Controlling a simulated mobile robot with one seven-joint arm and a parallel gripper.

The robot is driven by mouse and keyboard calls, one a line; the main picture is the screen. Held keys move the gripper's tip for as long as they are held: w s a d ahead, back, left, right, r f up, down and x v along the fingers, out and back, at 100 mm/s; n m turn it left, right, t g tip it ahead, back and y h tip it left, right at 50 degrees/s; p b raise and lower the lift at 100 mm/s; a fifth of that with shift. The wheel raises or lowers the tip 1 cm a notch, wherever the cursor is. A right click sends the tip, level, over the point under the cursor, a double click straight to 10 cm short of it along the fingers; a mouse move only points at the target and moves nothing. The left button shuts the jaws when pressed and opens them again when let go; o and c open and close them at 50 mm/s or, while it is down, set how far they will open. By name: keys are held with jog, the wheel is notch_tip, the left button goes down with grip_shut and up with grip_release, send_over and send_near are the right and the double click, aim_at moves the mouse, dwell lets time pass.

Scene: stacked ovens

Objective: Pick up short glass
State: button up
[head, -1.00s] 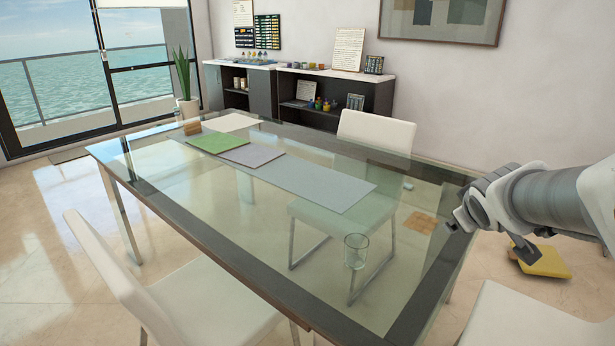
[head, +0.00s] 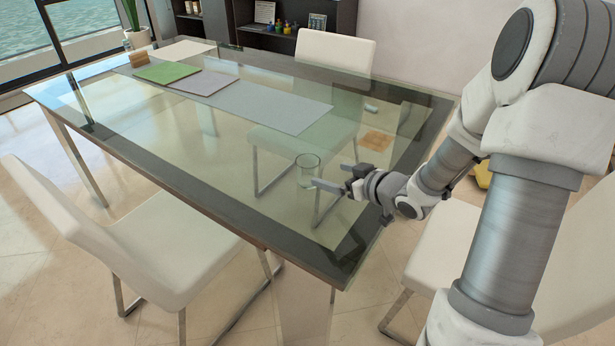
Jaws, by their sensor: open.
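The short glass (head: 307,170) is clear and stands upright on the glass tabletop, near its right front part. My gripper (head: 335,178) is open and empty. It reaches in from the right at a low height over the table, with its fingers pointing left toward the glass. The fingertips look very close to the right side of the glass. I cannot tell whether they touch it or straddle it.
The glass table (head: 190,155) has a dark border. A grey runner (head: 270,108), a green sheet (head: 170,71) and a purple sheet (head: 204,82) lie farther back. White chairs stand at the left (head: 125,235), the back (head: 334,52) and the right (head: 450,250).

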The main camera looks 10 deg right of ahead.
jog(key=b, duration=0.2)
send_near(302, 165)
jog(key=x, duration=0.4)
jog(key=shift+w+a+f, duration=0.1)
jog(key=shift+f, duration=0.15)
jog(key=b+x, duration=0.2)
jog(key=x, duration=0.3)
jog(key=shift+w+a+b, duration=0.1)
jog(key=shift+w+b, duration=0.05)
jog(key=shift+b, duration=0.2)
jog(key=shift+w+a, duration=0.1)
jog(key=shift+w, duration=0.2)
jog(key=shift+c, duration=0.3)
jog(key=c, duration=1.4)
